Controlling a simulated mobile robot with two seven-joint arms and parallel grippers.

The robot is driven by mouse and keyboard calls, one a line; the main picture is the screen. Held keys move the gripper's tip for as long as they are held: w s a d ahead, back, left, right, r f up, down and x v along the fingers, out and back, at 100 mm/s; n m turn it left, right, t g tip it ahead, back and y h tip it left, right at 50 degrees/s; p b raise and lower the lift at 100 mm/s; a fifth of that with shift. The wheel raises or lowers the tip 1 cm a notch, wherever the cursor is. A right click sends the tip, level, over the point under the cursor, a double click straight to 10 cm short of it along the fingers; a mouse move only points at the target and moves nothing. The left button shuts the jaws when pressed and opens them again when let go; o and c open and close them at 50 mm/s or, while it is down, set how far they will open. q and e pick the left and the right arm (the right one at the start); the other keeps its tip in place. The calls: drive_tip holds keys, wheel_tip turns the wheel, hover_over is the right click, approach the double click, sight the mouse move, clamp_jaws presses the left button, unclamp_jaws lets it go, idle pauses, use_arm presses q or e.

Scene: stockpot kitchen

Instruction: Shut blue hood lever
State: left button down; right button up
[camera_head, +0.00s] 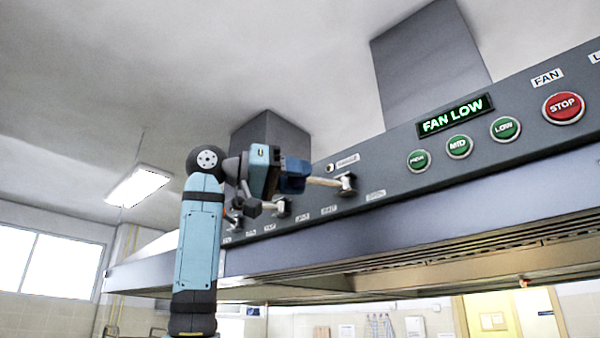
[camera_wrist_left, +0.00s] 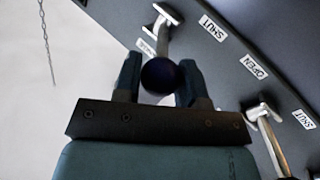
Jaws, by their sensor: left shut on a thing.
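The blue hood lever has a pale rod (camera_head: 324,182) that runs from a metal bracket (camera_head: 346,184) on the hood's front panel. In the left wrist view its dark blue ball knob (camera_wrist_left: 160,76) sits between the two fingers, with the rod and bracket (camera_wrist_left: 163,16) beyond it. My left gripper (camera_head: 294,175) is shut on this knob; the fingers hide most of it in the head view. The rod points out to the left of its bracket. SHUT (camera_wrist_left: 213,28) and OPEN (camera_wrist_left: 255,67) labels show on the panel in the wrist view. My right gripper is not in view.
Another lever (camera_wrist_left: 272,140) stands close by on the panel. More lever brackets (camera_head: 280,208) lie farther along the hood, partly behind my left arm. A FAN LOW display (camera_head: 455,116), green buttons and a red STOP button (camera_head: 564,108) are to the right.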

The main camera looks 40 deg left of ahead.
use_arm(q)
drive_tip(key=shift+w+a, duration=0.1)
drive_tip(key=shift+a, duration=0.05)
idle(0.3)
drive_tip(key=c, duration=0.8)
unclamp_jaws()
drive_tip(key=shift+w+f, duration=0.1)
drive_tip(key=shift+o, duration=0.6)
drive_tip(key=shift+w+a, duration=0.1)
drive_tip(key=shift+w, duration=0.05)
drive_tip(key=shift+s+a, duration=0.1)
drive_tip(key=shift+s, duration=0.35)
drive_tip(key=b+v, duration=0.3)
drive_tip(key=v, duration=1)
drive_tip(key=shift+w+a+f, duration=0.1)
drive_tip(key=shift+w, duration=0.1)
